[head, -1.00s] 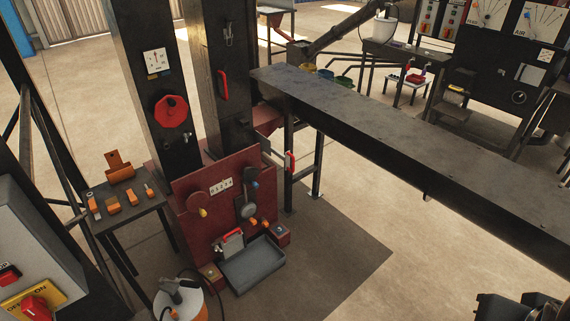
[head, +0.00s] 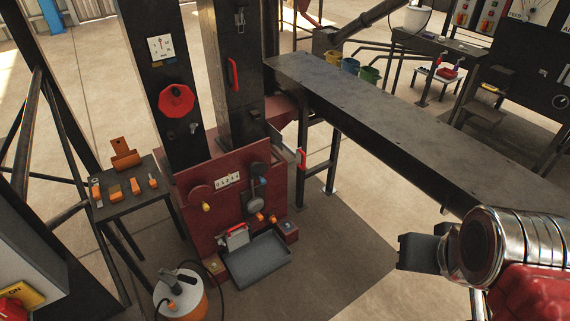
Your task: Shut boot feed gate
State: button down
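The red boot (head: 215,200) stands at the foot of two dark upright legs, left of centre. On its right side a grey plate (head: 276,138) sticks out, with a red handle (head: 301,158) at its outer end; this looks like the feed gate, drawn outward. My arm enters at the lower right. The dark end of it, which looks like my gripper (head: 416,252), is to the right of and nearer than the red handle, well apart from it. Its fingers are not clear, and I see nothing held in it.
A long dark beam or conveyor (head: 400,120) runs from behind the boot towards the right. A grey tray (head: 257,260) lies before the boot. A small tool table (head: 135,205) and an orange-and-white canister (head: 181,297) stand left. Floor between boot and arm is clear.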

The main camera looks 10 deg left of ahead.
aim_at(276, 135)
jog(key=u, duration=0.4)
jog(key=i, duration=0.5)
jog(key=u, duration=0.75)
jog(key=i, duration=0.7)
jog(key=u, duration=0.3)
